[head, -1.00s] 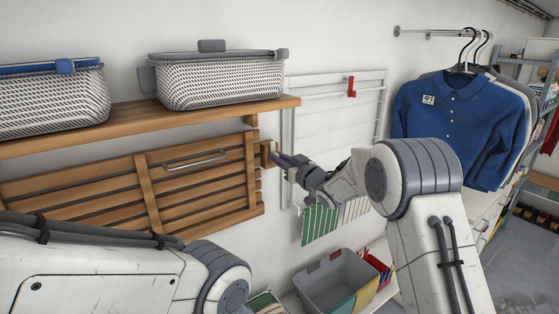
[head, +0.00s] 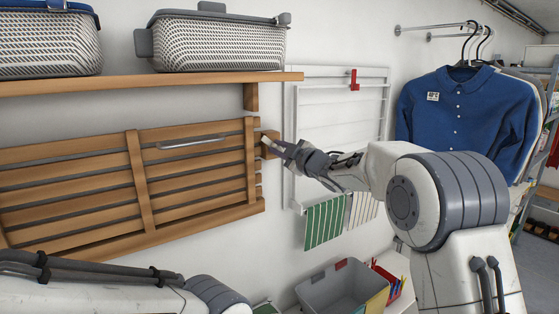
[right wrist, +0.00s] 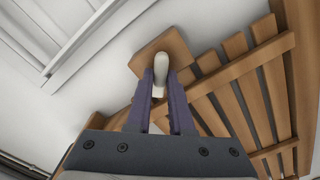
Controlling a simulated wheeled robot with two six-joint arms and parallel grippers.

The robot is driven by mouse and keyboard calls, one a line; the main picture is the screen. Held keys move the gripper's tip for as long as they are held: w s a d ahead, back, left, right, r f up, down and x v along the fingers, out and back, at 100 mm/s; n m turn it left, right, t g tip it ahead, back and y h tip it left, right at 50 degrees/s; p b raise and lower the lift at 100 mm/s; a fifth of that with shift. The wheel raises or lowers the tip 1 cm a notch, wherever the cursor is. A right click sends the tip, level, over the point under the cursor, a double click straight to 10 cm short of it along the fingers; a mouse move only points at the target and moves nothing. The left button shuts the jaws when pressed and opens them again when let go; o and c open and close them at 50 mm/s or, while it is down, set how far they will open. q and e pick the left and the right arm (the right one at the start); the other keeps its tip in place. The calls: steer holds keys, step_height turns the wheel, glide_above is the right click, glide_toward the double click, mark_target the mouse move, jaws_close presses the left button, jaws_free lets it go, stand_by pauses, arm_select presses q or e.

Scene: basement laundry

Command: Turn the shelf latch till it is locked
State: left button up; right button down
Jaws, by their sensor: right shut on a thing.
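The slatted wooden shelf (head: 140,180) is folded up flat against the wall, with a grey bar handle (head: 193,143) on its face. At its right edge a wooden block (head: 269,136) sits on the wall; it also shows in the right wrist view (right wrist: 174,44). A pale, rounded latch lever (right wrist: 161,64) stands in front of this block. My right gripper (head: 277,148) is shut on the lever, its dark fingers on both sides of it in the right wrist view (right wrist: 161,88). Whether the latch overlaps the shelf is hard to tell. My left gripper is out of view.
An upper wooden shelf (head: 190,79) above holds woven baskets (head: 215,42). A white drying rack (head: 325,120) hangs just right of the latch, with striped cloths below. A blue shirt (head: 465,115) hangs farther right. A grey bin (head: 340,288) stands below.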

steer(key=shift+a+f+n+b, duration=0.1)
steer(key=shift+f+n+b, duration=0.1)
steer(key=shift+n+b, duration=1.5)
steer(key=shift+f+n+b, duration=0.2)
steer(key=shift+n+b, duration=0.95)
steer(key=shift+n, duration=1.35)
steer(key=c, duration=0.8)
jaws_free()
steer(key=shift+s, duration=0.1)
steer(key=b+v, duration=0.3)
steer(key=v, duration=0.7)
steer(key=shift+s, duration=0.2)
